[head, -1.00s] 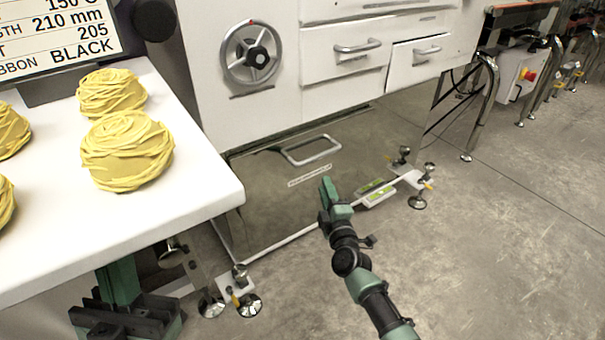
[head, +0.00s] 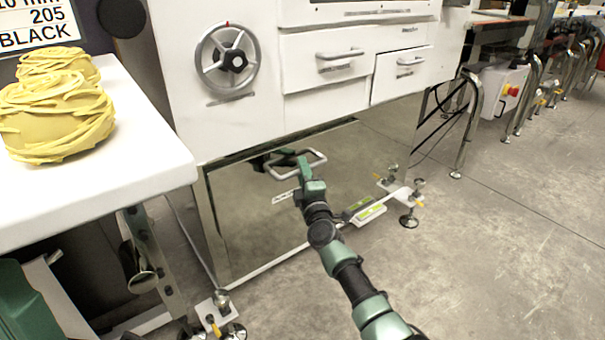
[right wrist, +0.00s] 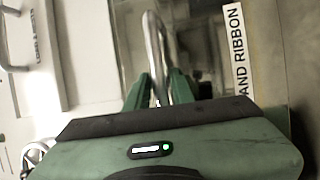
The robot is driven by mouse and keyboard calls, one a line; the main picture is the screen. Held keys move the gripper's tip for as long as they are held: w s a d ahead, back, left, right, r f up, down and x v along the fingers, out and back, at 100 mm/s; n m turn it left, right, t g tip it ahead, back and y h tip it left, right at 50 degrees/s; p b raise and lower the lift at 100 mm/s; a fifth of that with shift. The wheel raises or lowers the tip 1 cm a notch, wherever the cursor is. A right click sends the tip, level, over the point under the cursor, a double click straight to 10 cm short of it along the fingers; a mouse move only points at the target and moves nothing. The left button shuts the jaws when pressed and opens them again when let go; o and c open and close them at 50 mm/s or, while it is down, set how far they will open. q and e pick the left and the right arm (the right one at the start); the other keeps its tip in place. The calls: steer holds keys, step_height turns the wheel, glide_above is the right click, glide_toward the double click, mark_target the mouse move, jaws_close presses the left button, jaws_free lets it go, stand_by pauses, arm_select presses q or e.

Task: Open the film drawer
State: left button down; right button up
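The film drawer is a glossy steel panel (head: 255,222) low under the white machine, and its front looks flush with the frame. Its grey loop handle (head: 317,156) sits near the top edge, with a small label below. My right gripper (head: 303,166) is at this handle. In the right wrist view, the handle bar (right wrist: 153,40) runs down between the two green fingers of my right gripper (right wrist: 158,92). Whether the fingers press on the bar cannot be told. A label ending in "AND RIBBON" (right wrist: 240,60) shows beside it. My left gripper is not in view.
Above are two white drawers (head: 340,68) with handles and a handwheel (head: 228,60). A white table (head: 150,135) with yellow bundles (head: 55,118) stands at left.

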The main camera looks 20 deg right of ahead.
jaws_close()
stand_by(1.4)
